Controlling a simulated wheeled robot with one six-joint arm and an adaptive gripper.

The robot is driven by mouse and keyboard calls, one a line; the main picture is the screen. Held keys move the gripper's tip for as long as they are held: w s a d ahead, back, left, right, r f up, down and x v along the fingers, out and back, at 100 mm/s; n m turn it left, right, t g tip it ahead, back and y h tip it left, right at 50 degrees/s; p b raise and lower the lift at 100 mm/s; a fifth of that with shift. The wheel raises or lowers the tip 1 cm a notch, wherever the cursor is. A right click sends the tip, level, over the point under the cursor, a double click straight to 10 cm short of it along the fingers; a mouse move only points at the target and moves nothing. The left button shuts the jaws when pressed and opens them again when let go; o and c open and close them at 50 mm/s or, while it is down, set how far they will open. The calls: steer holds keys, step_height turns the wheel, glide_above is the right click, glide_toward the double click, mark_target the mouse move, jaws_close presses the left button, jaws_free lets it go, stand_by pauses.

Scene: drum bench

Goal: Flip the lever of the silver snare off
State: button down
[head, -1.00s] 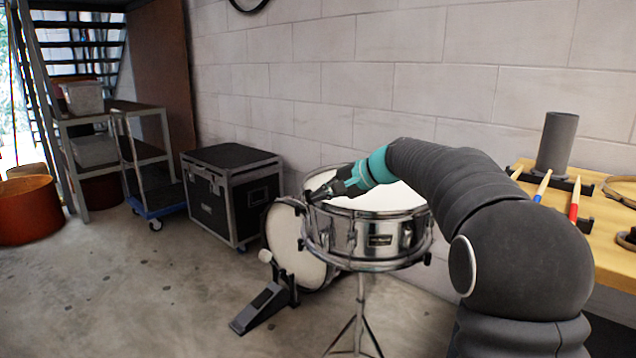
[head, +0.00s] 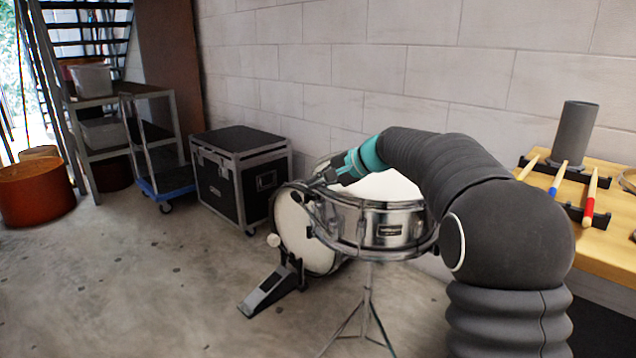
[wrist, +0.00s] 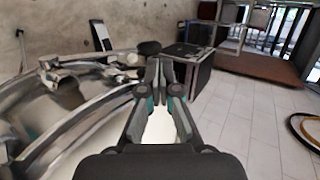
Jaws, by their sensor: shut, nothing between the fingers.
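The silver snare (head: 385,225) stands on a thin tripod stand in the head view, with its white head up. My gripper (head: 322,180) is shut and empty at the left rim of the snare. In the wrist view my gripper (wrist: 160,75) points away, its fingers together. The snare's chrome hoop and shell (wrist: 70,125) fill the left of the wrist view. A bright metal fitting with a dark knob (wrist: 65,88) sits on the shell there, left of my fingertips. I cannot tell for sure which part is the lever or its position.
A bass drum (head: 300,235) with a black pedal (head: 268,290) stands behind the snare on the left. A black flight case (head: 238,180) is farther back. A wooden bench (head: 610,235) with drumsticks is at the right. The floor at the front left is clear.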

steer(key=shift+s+d+f, duration=0.15)
steer(key=shift+s+d, duration=0.1)
steer(key=shift+d, duration=0.1)
steer(key=d+r+p, duration=0.1)
steer(key=d+r, duration=0.1)
steer(key=r, duration=0.4)
steer(key=d+r+p, duration=0.1)
steer(key=d+r, duration=0.1)
steer(key=r, duration=0.5)
steer(key=shift+s+d, duration=0.35)
steer(key=shift+s, duration=0.05)
steer(key=s+d+f+n+h, duration=0.1)
steer(key=s+d+f+h, duration=0.2)
steer(key=s, duration=0.8)
steer(key=s+d+f+n+h, duration=0.2)
steer(key=s+d+f, duration=0.1)
steer(key=s, duration=0.8)
steer(key=s+d+f+n+h, duration=0.1)
steer(key=s+d+f+h, duration=0.1)
steer(key=s+f, duration=0.5)
steer(key=s+d+f+n+h, duration=0.2)
steer(key=s+d+f, duration=0.3)
steer(key=s, duration=0.8)
step_height(320, 180, down, 3)
steer(key=shift+f+n+h, duration=0.2)
steer(key=shift+n+h, duration=0.1)
steer(key=shift+h, duration=0.1)
